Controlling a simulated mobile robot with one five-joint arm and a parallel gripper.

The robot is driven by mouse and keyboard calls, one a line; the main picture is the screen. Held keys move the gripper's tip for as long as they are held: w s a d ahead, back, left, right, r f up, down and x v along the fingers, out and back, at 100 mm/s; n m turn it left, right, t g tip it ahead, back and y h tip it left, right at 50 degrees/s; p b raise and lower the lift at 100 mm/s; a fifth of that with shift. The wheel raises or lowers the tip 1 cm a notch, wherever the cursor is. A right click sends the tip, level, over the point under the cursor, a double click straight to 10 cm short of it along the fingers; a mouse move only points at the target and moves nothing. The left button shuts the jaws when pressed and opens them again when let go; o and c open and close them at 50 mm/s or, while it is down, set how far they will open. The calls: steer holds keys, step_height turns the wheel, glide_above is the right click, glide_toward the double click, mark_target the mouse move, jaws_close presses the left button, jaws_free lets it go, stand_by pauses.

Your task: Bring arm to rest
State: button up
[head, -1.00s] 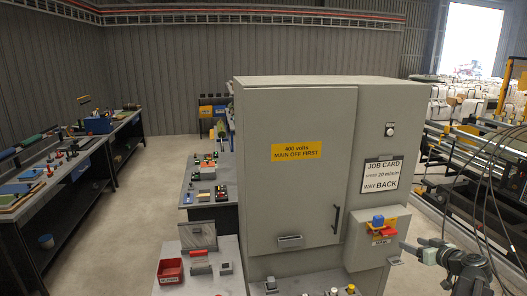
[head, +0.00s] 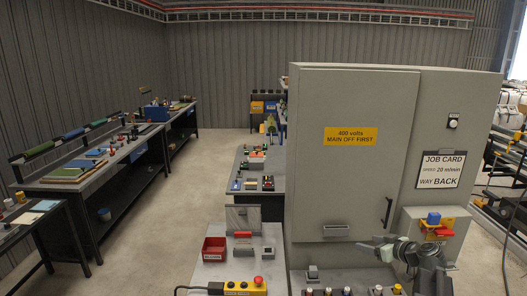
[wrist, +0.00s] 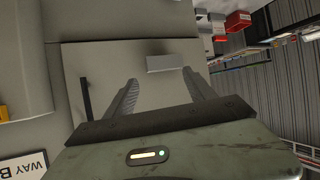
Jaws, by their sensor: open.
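My arm shows at the lower right of the head view, in front of the grey cabinet. My gripper (head: 374,246) points left there, at the height of the cabinet's lower part. In the wrist view, my gripper (wrist: 147,80) has its two fingers apart with nothing between them. The cabinet door (wrist: 105,65) lies beyond the fingers, with its black handle and a pale plate in view. I cannot tell the exact gap between the fingers and the door.
Open floor (head: 180,215) lies between this and the left workbenches (head: 90,178).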

steer(key=s+a+f+n+g+b, duration=0.1)
steer(key=a+f+g+b, duration=0.1)
steer(key=a+f, duration=0.6)
steer(key=s+a+f+n+g+y+b, duration=0.1)
steer(key=s+a+f+g+b, duration=0.15)
steer(key=a, duration=0.95)
steer(key=s+a+f+n+g+b, duration=0.1)
steer(key=a+f+n+g+b, duration=0.15)
steer(key=a+f, duration=0.6)
steer(key=s+a+f+m+g+h+b, duration=0.2)
steer(key=s+a+f+m+g, duration=0.1)
steer(key=s+a, duration=0.3)
steer(key=s+d+m+g+h, duration=0.1)
steer(key=s+d+m+h, duration=0.2)
steer(key=s+d+m, duration=0.3)
steer(key=shift+d+f+g+p, duration=0.35)
steer(key=shift+d+g+p, duration=0.05)
steer(key=shift+d, duration=0.5)
